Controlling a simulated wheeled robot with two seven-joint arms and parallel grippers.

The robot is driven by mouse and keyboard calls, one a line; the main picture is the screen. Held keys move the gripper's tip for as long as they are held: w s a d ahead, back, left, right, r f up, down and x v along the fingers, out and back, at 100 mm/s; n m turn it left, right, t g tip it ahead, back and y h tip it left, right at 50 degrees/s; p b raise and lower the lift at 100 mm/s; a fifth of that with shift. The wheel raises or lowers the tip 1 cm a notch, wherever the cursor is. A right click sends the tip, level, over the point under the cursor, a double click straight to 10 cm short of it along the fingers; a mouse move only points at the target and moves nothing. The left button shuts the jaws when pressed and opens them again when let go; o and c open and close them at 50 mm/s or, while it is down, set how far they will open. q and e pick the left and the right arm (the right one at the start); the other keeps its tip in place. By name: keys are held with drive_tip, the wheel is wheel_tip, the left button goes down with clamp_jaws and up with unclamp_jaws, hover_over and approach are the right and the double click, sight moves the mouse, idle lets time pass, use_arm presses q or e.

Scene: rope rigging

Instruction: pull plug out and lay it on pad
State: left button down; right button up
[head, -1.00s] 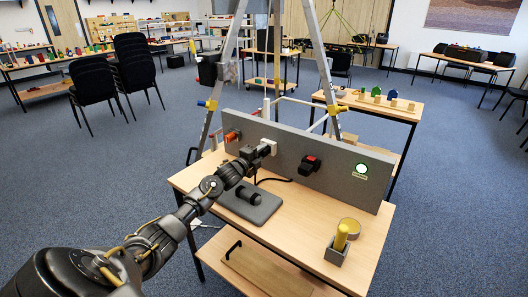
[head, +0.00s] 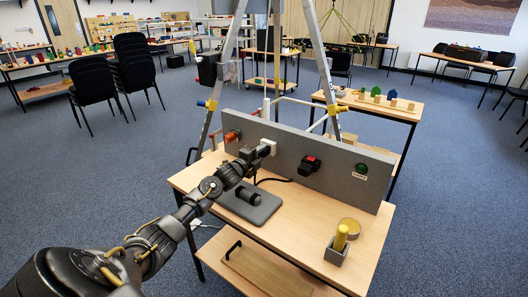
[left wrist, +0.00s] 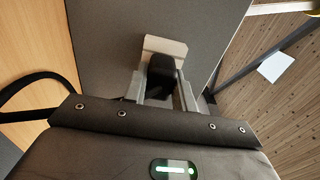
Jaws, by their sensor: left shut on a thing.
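My left gripper (head: 260,152) is at the upright grey panel (head: 330,170), in front of a white socket (head: 268,143). In the left wrist view its two fingers are shut on the black plug (left wrist: 162,78), with the white socket (left wrist: 165,45) just behind it. I cannot tell how large any gap between plug and socket is. A black cable (head: 272,180) runs along the panel's foot. My right gripper is not in view.
The panel also carries an orange part (head: 232,136), a red and black switch (head: 309,165) and an unlit green lamp (head: 361,169). The table (head: 300,215) between is clear.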

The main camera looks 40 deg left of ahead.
use_arm(q)
drive_tip(key=shift+s+r+p, duration=0.1)
drive_tip(key=shift+s+p, duration=1.2)
drive_tip(key=shift+s, duration=0.5)
